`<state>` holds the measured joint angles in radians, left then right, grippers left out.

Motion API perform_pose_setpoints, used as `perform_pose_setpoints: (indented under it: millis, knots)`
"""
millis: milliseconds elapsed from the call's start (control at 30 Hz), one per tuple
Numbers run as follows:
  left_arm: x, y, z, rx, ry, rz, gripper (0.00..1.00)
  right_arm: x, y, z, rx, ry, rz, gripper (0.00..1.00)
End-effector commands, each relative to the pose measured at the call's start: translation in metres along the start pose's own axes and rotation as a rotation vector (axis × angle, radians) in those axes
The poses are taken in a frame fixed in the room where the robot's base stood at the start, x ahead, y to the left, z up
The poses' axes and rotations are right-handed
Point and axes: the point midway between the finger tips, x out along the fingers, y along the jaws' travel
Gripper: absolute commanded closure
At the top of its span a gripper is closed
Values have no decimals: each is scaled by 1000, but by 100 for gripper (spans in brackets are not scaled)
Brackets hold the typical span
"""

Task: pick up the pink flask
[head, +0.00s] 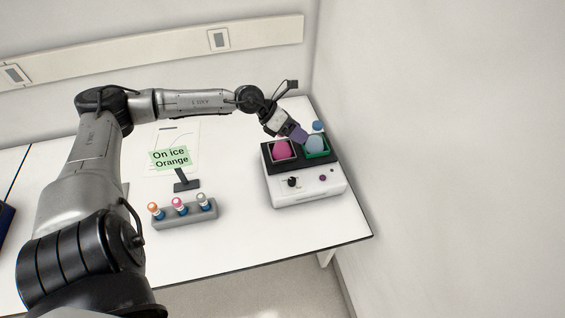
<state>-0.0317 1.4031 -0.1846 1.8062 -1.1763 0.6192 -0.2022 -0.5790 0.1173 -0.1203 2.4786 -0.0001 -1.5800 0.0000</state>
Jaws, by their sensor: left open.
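The pink flask (283,150) sits in the left well of a white and black device (318,188) on the right side of the table. Its round pink body shows; its upper part is hidden behind my gripper. A light blue flask (315,144) sits in the green-edged right well. My left gripper (303,138) is open, just above and between the two flasks, nearer the back of the device. Its fingers are small here, and I cannot tell whether they touch either flask. My right gripper is not in view.
A grey rack (185,217) with several small capped vials stands at the front middle. Behind it is a sign (170,157) reading "On ice Orange" on a dark stand. A wall is close on the right. The table (240,240) is clear in front.

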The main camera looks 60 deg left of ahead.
Motion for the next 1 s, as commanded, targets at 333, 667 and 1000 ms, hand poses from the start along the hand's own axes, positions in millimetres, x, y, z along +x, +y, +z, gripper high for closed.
perform_pose_setpoints:
  millis: [333,667,1000]
  knots:
    - [-75,91,-7,241,383,348,34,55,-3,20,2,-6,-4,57]
    - [-69,106,-14,253,424,382,34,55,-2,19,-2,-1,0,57]
    - [-29,126,-30,251,425,385,34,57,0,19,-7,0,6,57]
